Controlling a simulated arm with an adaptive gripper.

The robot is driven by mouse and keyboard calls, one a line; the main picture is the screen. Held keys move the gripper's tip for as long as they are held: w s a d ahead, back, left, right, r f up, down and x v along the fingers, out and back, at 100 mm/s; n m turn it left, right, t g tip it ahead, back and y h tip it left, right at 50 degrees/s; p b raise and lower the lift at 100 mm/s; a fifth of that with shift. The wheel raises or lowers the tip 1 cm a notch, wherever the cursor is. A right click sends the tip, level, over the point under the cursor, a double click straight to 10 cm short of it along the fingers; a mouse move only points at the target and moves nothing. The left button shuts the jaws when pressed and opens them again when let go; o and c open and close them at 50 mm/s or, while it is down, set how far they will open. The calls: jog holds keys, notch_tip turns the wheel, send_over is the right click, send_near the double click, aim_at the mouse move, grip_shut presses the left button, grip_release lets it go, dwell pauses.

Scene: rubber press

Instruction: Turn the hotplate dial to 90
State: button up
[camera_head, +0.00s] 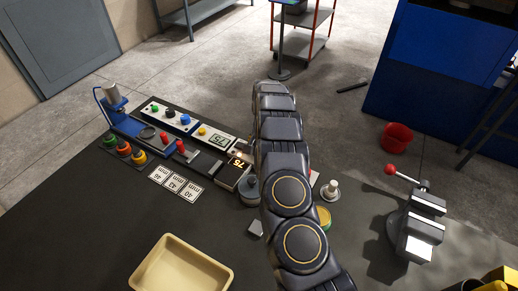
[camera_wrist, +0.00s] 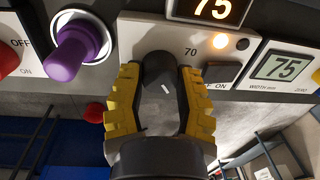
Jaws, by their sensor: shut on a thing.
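The hotplate dial (camera_wrist: 158,66) is a dark round knob with a short white mark, on a pale panel in the wrist view. My gripper (camera_wrist: 160,84) has yellow ridged pads and dark fingers, shut on the dial from both sides. A printed 70 shows just right of the dial. The amber hotplate display (camera_wrist: 216,10) above reads 75, with a lit amber lamp (camera_wrist: 221,41) below it. In the head view the hotplate display (camera_head: 236,163) shows left of my arm; my arm hides the dial and gripper there.
In the wrist view a purple knob (camera_wrist: 76,50) stands left of the dial, and a dark ON switch (camera_wrist: 218,72) and a width gauge (camera_wrist: 278,68) reading 75 are right. In the head view a cream tray (camera_head: 182,267) and a vise (camera_head: 414,225) stand on the dark table.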

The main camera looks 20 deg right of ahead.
jog(key=shift+s+f+m, duration=0.1)
jog(key=shift+m, duration=1.1)
jog(key=shift+d, duration=0.1)
jog(key=o, duration=1.1)
jog(key=shift+o, duration=0.2)
notch_tip(320, 180, up, 12)
jog(key=shift+s+d, duration=0.15)
jog(key=shift+s, duration=0.15)
